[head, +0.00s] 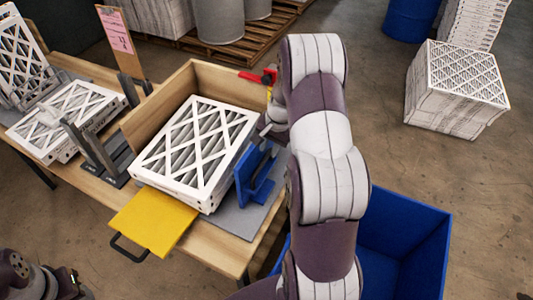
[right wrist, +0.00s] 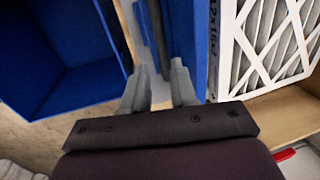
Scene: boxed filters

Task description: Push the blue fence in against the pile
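The pile of white-framed pleated filters (head: 195,148) lies on a grey mat on the wooden bench. The blue fence (head: 243,178) stands upright along the pile's right side, with a dark bar on its outer face. In the right wrist view a narrow dark strip shows between the fence (right wrist: 190,35) and the pile (right wrist: 228,60). My right gripper (head: 267,130) is at the fence's far end. Its fingers (right wrist: 161,85) are apart, with the dark bar running toward the gap; I cannot tell whether they touch it. Only part of my left arm shows at bottom left; its fingers are out of view.
A wooden wall (head: 160,98) borders the pile at the back. A yellow plate (head: 153,222) with a black handle is at its front. Grey posts (head: 92,150) and more filters (head: 70,118) are to the left. A blue bin (head: 405,245) stands below right.

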